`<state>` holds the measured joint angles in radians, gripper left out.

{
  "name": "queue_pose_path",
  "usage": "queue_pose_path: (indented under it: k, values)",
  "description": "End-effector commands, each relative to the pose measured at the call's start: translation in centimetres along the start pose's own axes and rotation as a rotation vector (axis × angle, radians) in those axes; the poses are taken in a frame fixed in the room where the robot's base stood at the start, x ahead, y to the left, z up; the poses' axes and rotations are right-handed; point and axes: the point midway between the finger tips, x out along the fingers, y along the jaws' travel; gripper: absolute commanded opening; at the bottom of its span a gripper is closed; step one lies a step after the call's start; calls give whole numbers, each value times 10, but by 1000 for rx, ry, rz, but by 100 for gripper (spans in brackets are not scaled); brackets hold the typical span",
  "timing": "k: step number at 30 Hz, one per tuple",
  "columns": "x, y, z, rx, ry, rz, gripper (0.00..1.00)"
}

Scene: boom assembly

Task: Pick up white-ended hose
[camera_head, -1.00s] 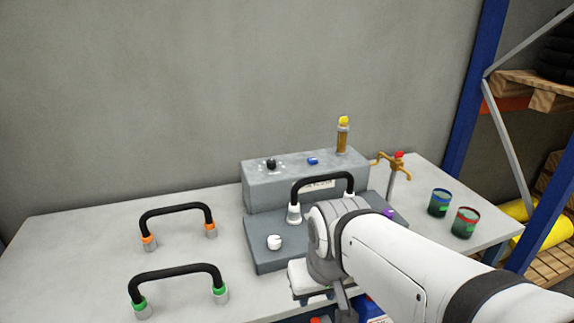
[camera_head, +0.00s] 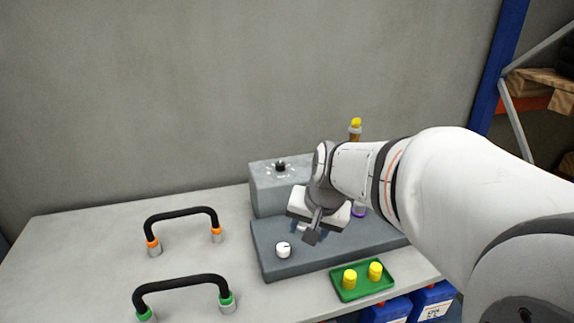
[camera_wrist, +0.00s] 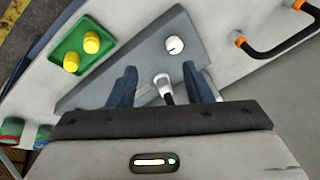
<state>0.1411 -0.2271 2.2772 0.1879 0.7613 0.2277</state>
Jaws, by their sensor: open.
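The white-ended hose shows in the wrist view as one white end (camera_wrist: 161,79) with a short piece of black hose behind it; the rest is hidden by my gripper. My gripper (camera_wrist: 158,76) is open, with one finger on either side of that white end. I cannot tell how far down the fingers reach around it. In the head view, my gripper (camera_head: 311,238) is over the grey stepped unit (camera_head: 330,254) and covers nearly all of the hose.
A white knob (camera_head: 283,250) is on the unit's front step. A green tray (camera_head: 362,292) with two yellow caps lies in front. An orange-ended hose (camera_head: 182,213) and a green-ended hose (camera_head: 180,281) stand on the table at left. Dark green cans (camera_wrist: 12,130) show at left in the wrist view.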

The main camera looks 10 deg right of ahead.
Motion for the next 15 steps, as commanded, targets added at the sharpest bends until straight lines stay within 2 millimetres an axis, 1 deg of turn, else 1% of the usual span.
queue_pose_path:
  k: [1,2,3,5,6,9,12,15]
  values:
    - [5,0,-33,120,12,-15,45]
    - [9,0,-50,189,24,-29,45]
    - [15,2,-74,282,39,-45,45]
    - [24,8,-108,419,64,-69,45]
    - [31,13,-130,507,79,-85,45]
    - [48,31,-176,704,116,-119,45]
    - [62,49,-211,857,146,-146,45]
    - [72,63,-232,958,167,-164,45]
